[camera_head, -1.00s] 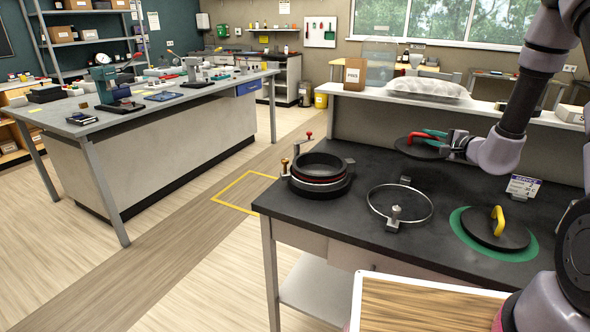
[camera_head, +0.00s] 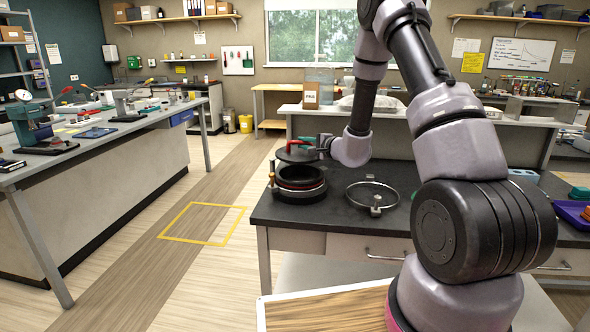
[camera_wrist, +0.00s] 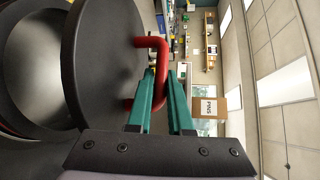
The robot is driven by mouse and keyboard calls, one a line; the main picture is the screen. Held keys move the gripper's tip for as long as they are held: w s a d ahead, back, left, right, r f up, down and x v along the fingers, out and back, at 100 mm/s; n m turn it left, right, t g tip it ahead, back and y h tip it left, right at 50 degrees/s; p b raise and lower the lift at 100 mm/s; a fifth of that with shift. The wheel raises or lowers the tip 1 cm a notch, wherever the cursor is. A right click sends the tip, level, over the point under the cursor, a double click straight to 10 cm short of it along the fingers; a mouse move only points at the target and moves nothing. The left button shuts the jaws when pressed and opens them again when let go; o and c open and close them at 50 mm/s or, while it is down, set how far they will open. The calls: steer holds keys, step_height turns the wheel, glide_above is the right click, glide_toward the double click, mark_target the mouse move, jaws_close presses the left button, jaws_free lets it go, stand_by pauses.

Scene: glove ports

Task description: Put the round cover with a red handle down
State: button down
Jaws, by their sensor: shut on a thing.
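My gripper (camera_head: 312,144) is shut on the red handle (camera_wrist: 158,68) of the round black cover (camera_head: 292,156). The cover hangs level or nearly so above the back of the black round port (camera_head: 300,194), which has a red band and stands on the dark bench top. In the wrist view the cover (camera_wrist: 98,55) fills the upper left, and teal fingers close around the red handle. The dark port (camera_wrist: 30,60) shows beyond the cover, apart from it as far as I can tell. The cover hides part of the port's opening.
A metal clamp ring (camera_head: 352,203) lies open on the dark bench (camera_head: 335,216) right of the port. A raised shelf with a cardboard box (camera_head: 311,95) stands behind. A grey workbench (camera_head: 110,180) is at left. My arm hides the bench's right part.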

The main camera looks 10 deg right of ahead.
mark_target(304, 160)
steer(key=shift+f, duration=3.3)
steer(key=shift+f, duration=0.15)
steer(key=c, duration=0.8)
jaws_free()
steer(key=shift+f, duration=0.1)
steer(key=shift+c, duration=0.2)
